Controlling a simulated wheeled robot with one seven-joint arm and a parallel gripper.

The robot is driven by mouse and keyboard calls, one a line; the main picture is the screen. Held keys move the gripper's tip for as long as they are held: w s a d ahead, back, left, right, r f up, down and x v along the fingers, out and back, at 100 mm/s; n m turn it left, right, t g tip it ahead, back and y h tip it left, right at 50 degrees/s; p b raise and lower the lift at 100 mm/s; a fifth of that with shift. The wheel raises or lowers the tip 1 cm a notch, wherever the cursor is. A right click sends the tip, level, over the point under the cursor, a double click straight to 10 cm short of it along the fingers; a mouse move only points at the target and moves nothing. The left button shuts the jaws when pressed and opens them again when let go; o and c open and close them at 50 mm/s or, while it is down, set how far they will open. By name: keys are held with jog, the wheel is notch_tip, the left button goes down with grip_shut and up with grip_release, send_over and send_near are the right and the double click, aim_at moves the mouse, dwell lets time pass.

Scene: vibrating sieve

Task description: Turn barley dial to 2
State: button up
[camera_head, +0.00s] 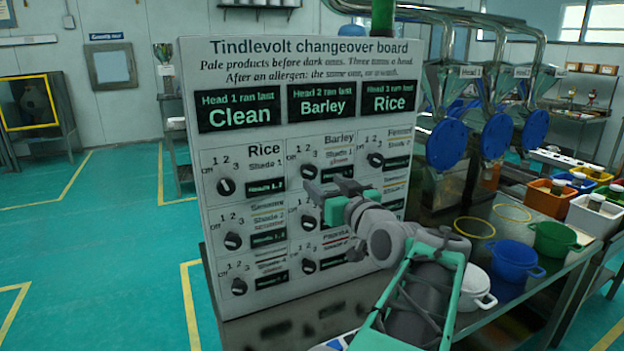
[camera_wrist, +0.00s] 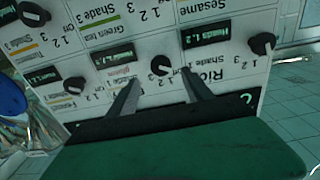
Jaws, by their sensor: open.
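The changeover board (camera_head: 190,120) stands upright on a dark table. The barley dial (camera_head: 309,171) is a round black knob in the top row, middle column, with Off, 1, 2 and 3 around it. In the wrist view the board appears upside down, and this dial (camera_wrist: 160,65) shows between the two fingers. I cannot clearly read its setting. My gripper (camera_head: 322,187) is open in front of the board, just below the barley dial in the head view. Its fingertips (camera_wrist: 159,75) lie either side of the knob in the wrist picture; I cannot tell if they touch it.
The rice dial (camera_head: 226,186) is to the left and another dial (camera_head: 375,160) to the right. More dials fill the lower rows, partly hidden by my arm. A white pot (camera_head: 474,288), a blue bucket (camera_head: 514,260) and a green bucket (camera_head: 556,238) stand right of the board.

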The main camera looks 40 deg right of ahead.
aim_at(311, 173)
jog(key=p+x, duration=0.1)
jog(key=x, duration=0.6)
jog(key=shift+a, duration=0.1)
grip_shut()
dwell(0.3)
